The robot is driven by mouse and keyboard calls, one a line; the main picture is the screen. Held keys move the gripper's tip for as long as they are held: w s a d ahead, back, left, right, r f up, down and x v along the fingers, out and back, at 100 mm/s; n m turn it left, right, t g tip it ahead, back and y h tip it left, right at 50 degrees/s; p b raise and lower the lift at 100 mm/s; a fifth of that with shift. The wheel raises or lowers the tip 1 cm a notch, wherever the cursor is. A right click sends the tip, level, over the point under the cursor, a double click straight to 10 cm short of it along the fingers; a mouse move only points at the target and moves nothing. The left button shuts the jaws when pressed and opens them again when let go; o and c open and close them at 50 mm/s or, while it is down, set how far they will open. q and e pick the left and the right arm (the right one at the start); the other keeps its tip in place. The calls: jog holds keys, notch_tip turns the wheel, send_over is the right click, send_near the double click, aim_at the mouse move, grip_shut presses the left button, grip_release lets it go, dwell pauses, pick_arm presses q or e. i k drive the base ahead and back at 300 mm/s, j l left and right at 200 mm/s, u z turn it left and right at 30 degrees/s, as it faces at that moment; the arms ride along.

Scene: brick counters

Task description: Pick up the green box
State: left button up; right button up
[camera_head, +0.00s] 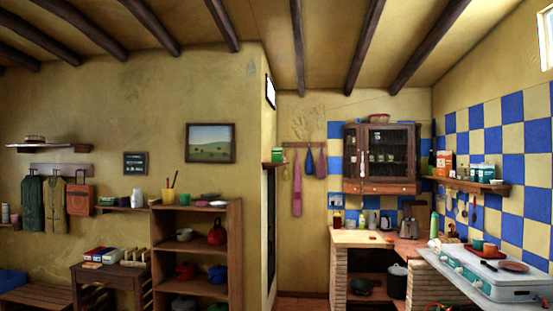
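A small green box (278,155) stands upright on a little wooden shelf (273,164) at the wall corner, near the middle of the camera_head view. Another green and white box-like item (473,172) stands among the goods on the right wall shelf. A flat green item (106,201) lies on a left wall shelf, too small to tell if it is a box. Neither of my grippers shows in the view.
A wooden shelf unit (238,255) with pots stands left of the corner. Brick counters (341,268) and a glass-fronted cabinet (356,157) are at the right back. A white stove (523,285) fills the near right. A bench (40,295) and a small table (108,272) stand left.

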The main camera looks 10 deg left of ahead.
aim_at(278, 153)
jog(key=z, duration=0.15)
jog(key=i, duration=4)
